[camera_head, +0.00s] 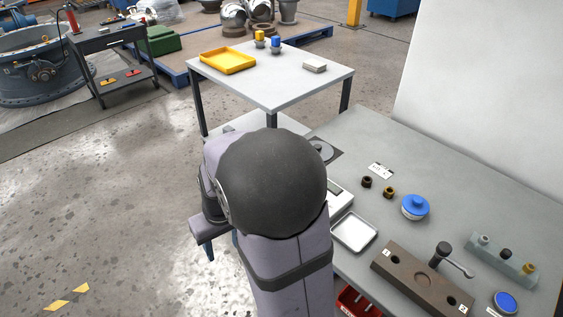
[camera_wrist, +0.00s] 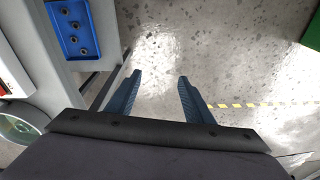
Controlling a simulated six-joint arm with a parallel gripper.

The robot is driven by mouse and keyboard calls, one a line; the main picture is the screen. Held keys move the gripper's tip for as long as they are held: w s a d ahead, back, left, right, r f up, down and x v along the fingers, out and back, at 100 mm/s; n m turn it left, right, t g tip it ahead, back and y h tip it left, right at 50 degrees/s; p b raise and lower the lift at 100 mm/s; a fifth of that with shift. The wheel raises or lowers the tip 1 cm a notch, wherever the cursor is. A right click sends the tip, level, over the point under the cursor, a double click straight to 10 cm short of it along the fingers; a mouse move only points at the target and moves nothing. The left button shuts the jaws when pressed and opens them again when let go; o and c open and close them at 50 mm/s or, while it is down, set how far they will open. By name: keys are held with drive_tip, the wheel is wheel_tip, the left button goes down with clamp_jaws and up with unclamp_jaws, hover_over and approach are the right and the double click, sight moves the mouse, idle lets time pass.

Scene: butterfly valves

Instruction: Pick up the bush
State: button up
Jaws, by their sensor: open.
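Two small ring-shaped parts that look like bushes stand on the grey bench in the head view: a dark one (camera_head: 366,182) and a brassy brown one (camera_head: 388,192), side by side. I cannot tell which is the task's bush. My gripper (camera_wrist: 160,76) is open and empty in the wrist view, its two blue fingers apart above bare floor. In the head view only a blue fingertip (camera_head: 209,253) shows below my arm, off the bench's left side and away from both parts.
The grey bench (camera_head: 440,165) also holds a silver tray (camera_head: 354,232), a blue-topped round pot (camera_head: 415,207), a brown block (camera_head: 408,276) with a lever and a pale fixture (camera_head: 485,250). A white table (camera_head: 290,87) stands behind. A blue tray (camera_wrist: 88,47) with several small parts shows in the wrist view.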

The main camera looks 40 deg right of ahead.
drive_tip(key=w+d+r+m+t+p, duration=0.1)
drive_tip(key=w+d+r+p, duration=0.25)
drive_tip(key=d, duration=0.45)
drive_tip(key=w+d+r+m+t+p, duration=0.1)
drive_tip(key=w+d+r+p, duration=0.2)
drive_tip(key=d, duration=0.5)
drive_tip(key=shift+w+d+f+m+h+p, duration=0.3)
drive_tip(key=shift+d+p, duration=0.35)
drive_tip(key=shift+d, duration=1.6)
drive_tip(key=shift+w+d+f+m+h+p, duration=0.35)
drive_tip(key=shift+d+p, duration=0.35)
drive_tip(key=shift+d, duration=1.6)
drive_tip(key=shift+w+d+f+m+h+p, duration=0.25)
drive_tip(key=shift+d+h+p, duration=0.3)
drive_tip(key=shift+d, duration=1.7)
drive_tip(key=shift+w, duration=0.1)
drive_tip(key=shift+w+a+p+x, duration=0.15)
drive_tip(key=shift+p+x, duration=0.3)
drive_tip(key=shift+x, duration=0.8)
drive_tip(key=shift+w+a+p+x, duration=0.15)
drive_tip(key=shift+p+x, duration=0.3)
drive_tip(key=shift+x, duration=0.8)
drive_tip(key=shift+d, duration=0.1)
drive_tip(key=shift+r, duration=0.1)
drive_tip(key=c, duration=1.2)
